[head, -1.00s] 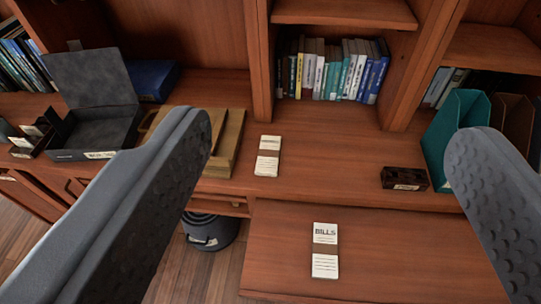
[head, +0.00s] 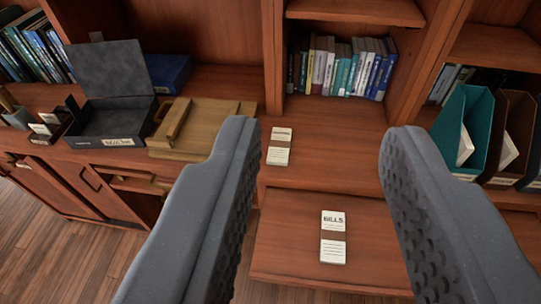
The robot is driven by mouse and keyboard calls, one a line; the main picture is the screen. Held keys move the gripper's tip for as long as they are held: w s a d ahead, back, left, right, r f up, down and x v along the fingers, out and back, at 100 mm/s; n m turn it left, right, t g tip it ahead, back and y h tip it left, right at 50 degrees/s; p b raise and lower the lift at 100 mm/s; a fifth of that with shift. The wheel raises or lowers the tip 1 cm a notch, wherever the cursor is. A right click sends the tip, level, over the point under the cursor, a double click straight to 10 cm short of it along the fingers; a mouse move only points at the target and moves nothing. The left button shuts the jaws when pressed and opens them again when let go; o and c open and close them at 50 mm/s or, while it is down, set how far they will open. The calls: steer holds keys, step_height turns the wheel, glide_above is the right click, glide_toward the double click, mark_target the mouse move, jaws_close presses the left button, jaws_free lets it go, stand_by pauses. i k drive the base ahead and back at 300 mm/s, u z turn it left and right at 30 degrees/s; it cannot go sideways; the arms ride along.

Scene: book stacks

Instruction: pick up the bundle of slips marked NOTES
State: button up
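One banded bundle of slips (head: 279,147) lies on the desk top below the bookshelf; its heading is too small to read. Another banded bundle (head: 333,237), marked BILLS, lies nearer on the lower pull-out board (head: 290,232). I cannot read NOTES on either. My gripper (head: 318,138) is open, with nothing between its two grey fingers. In the picture both bundles appear between the fingers, but neither is touched.
An open dark box (head: 110,110) and a wooden tray (head: 200,118) stand left on the desk. Teal (head: 465,130) and brown (head: 512,140) file holders stand right. Books (head: 335,68) fill the middle shelf. The desk top around the far bundle is clear.

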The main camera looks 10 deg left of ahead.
mark_target(278, 154)
steer(key=u, duration=0.45)
steer(key=k, duration=1.1)
steer(key=u, duration=0.75)
steer(key=i, duration=2.25)
steer(key=z, duration=0.85)
